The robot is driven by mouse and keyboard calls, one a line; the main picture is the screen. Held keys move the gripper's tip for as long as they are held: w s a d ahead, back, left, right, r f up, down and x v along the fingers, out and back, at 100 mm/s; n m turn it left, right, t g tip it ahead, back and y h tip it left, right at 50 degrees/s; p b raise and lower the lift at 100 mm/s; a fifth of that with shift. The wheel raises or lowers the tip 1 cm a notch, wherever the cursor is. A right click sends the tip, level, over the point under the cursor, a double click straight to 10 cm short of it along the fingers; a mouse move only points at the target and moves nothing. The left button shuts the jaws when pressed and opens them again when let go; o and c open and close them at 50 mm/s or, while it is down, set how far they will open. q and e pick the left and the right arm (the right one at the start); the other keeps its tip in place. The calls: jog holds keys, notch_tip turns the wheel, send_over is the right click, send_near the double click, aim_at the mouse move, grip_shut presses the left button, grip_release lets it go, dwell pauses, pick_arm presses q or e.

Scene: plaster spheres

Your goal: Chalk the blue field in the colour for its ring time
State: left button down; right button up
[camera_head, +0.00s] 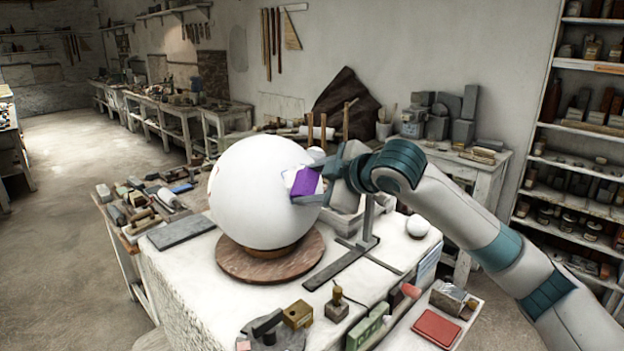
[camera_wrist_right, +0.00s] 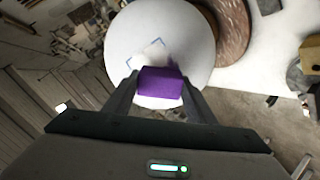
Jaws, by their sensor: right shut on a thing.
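A large white plaster sphere (camera_head: 258,190) rests on a round reddish-brown base (camera_head: 262,262) on the white-topped bench. My right gripper (camera_head: 312,185) is shut on a purple chalk block (camera_head: 306,182) at the sphere's right side. The wrist view shows the purple block (camera_wrist_right: 161,82) between the fingers, in front of the sphere (camera_wrist_right: 125,37). Blue corner marks (camera_wrist_right: 157,43) show on the sphere just beyond the block. A pale patch shows beside the block in the head view; I cannot tell whether block and sphere touch. The block hides part of the marked area. My left gripper is out of view.
A dark metal stand (camera_head: 345,262) stands right of the base. Small blocks, a green box (camera_head: 366,329) and a red pad (camera_head: 437,327) lie along the front. Tools crowd the left side; shelves (camera_head: 585,150) stand far right.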

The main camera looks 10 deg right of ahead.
jog(key=shift+w+a+r+p, duration=0.1)
jog(key=shift+r+p, duration=0.4)
jog(key=shift+p, duration=0.15)
jog(key=shift+w+a+r+g+h, duration=0.15)
jog(key=shift+w+r+g+h, duration=0.15)
jog(key=shift+r+g, duration=0.15)
jog(key=shift+w+a+r+g, duration=0.15)
jog(key=shift+a+r+g, duration=0.05)
jog(key=shift+g, duration=0.05)
jog(key=shift+d, duration=0.15)
jog(key=shift+w+a+f, duration=0.3)
jog(key=shift+w, duration=0.1)
jog(key=shift+s+a+f, duration=0.15)
jog(key=shift+s+f, duration=0.15)
jog(key=shift+s, duration=0.1)
